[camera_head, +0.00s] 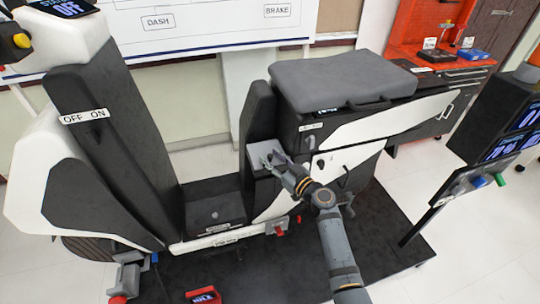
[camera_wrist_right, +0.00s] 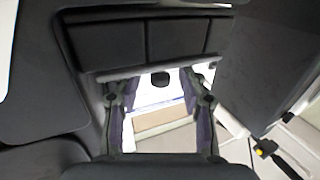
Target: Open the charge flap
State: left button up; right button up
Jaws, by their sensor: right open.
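The chassis rig is a black and white scooter body with a grey seat (camera_head: 340,80). A light grey panel (camera_head: 258,150), which looks like the charge flap, is on the upright part below the seat's front end. My right gripper (camera_head: 272,160) is at this panel and partly covers it. In the right wrist view my gripper's two fingers (camera_wrist_right: 160,125) are spread apart, with no object clearly held. A dark knob (camera_wrist_right: 160,80) on a pale surface shows beyond and between the fingertips. I cannot tell whether the fingers touch the panel or how far it stands open. My left gripper is out of view.
The front column with an OFF/ON label (camera_head: 84,116) stands at the left. The black footboard (camera_head: 213,205) lies between it and the seat body. A display stand (camera_head: 500,130) is at the right, and a red workbench (camera_head: 430,50) is behind. White floor is clear at lower right.

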jog(key=shift+w+a, duration=0.4)
jog(key=shift+w, duration=0.1)
jog(key=shift+c, duration=0.4)
grip_shut()
